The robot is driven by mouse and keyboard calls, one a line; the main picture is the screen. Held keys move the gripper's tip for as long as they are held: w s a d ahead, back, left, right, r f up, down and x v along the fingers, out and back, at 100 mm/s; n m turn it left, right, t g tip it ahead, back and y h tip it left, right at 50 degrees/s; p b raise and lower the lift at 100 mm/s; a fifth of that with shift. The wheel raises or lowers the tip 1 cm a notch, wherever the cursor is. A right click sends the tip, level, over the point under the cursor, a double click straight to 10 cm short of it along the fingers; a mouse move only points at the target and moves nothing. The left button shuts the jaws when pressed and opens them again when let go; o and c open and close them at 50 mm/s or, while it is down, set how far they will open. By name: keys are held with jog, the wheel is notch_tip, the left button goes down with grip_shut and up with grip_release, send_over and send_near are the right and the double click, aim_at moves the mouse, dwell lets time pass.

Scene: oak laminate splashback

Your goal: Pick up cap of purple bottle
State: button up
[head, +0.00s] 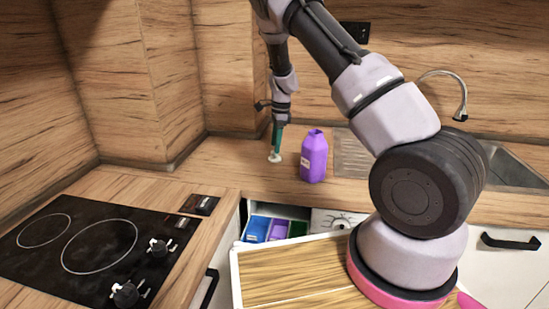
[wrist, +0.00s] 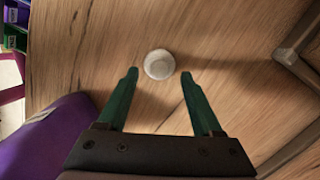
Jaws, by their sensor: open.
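The cap (wrist: 159,64) is a small round whitish disc lying on the wooden counter. In the head view the cap (head: 274,157) shows just below my fingertips, left of the purple bottle. The purple bottle (head: 314,157) stands upright on the counter with no cap on its top. Its purple side (wrist: 40,140) also shows at the lower left of the wrist view. My gripper (wrist: 158,75) has green fingers, open and empty, pointing at the cap, with the cap between and slightly beyond the tips. In the head view my gripper (head: 276,148) points down over the cap.
A black cooktop (head: 85,245) with knobs is at the left. An open drawer (head: 270,228) holds blue, purple and green items below the counter edge. A sink (head: 515,165) with a faucet (head: 460,110) is at the right. Wooden walls close the corner behind.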

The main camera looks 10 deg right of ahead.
aim_at(275, 155)
notch_tip(275, 155, down, 2)
jog(key=shift+a+f, duration=0.15)
grip_shut()
